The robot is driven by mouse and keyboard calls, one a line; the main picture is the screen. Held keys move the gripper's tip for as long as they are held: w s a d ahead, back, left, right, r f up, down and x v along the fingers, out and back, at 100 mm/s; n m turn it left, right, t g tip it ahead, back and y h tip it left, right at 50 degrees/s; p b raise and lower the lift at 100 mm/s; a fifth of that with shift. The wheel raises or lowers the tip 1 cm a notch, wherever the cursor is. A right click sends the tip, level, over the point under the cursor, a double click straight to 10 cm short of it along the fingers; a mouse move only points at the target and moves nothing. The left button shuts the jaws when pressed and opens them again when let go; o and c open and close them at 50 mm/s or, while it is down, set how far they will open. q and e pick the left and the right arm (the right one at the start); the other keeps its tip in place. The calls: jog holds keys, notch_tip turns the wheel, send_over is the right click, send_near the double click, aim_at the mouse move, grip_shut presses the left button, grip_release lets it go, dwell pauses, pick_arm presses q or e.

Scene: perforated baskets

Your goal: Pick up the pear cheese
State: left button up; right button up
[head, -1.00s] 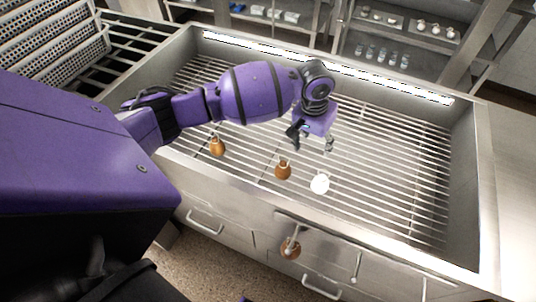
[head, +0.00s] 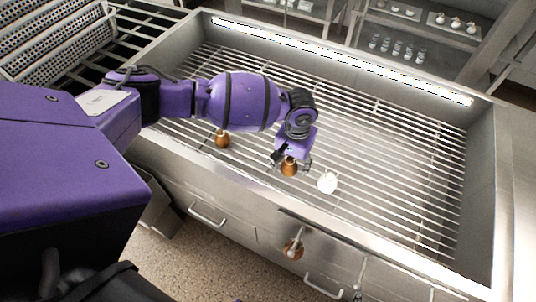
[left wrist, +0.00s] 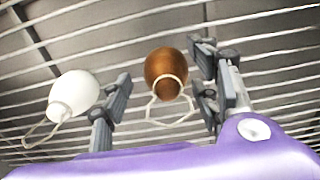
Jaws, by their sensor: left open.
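Pear-shaped cheeses with string loops rest on the rack. A brown one (head: 289,169) is in the middle, a white one (head: 327,183) is to its right, and another brown one (head: 222,140) is to the left. My left gripper (head: 292,161) is open just over the middle brown cheese. In the left wrist view this brown cheese (left wrist: 166,66) shows between the two spread fingers, with its loop toward the palm. The white cheese (left wrist: 74,92) lies outside the left finger. I cannot tell whether any finger touches a cheese. My right gripper is out of view.
The cheeses stand near the front edge of a metal basin with a barred rack (head: 400,180). Right of the white cheese the rack is clear. Shelves with small items stand behind.

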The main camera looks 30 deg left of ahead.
pick_arm(q)
jog(key=shift+f, duration=0.6)
jog(key=c, duration=1.2)
notch_tip(320, 180, up, 10)
jog(key=shift+r+p, duration=0.1)
jog(key=shift+p, duration=0.4)
jog(key=shift+c, duration=0.2)
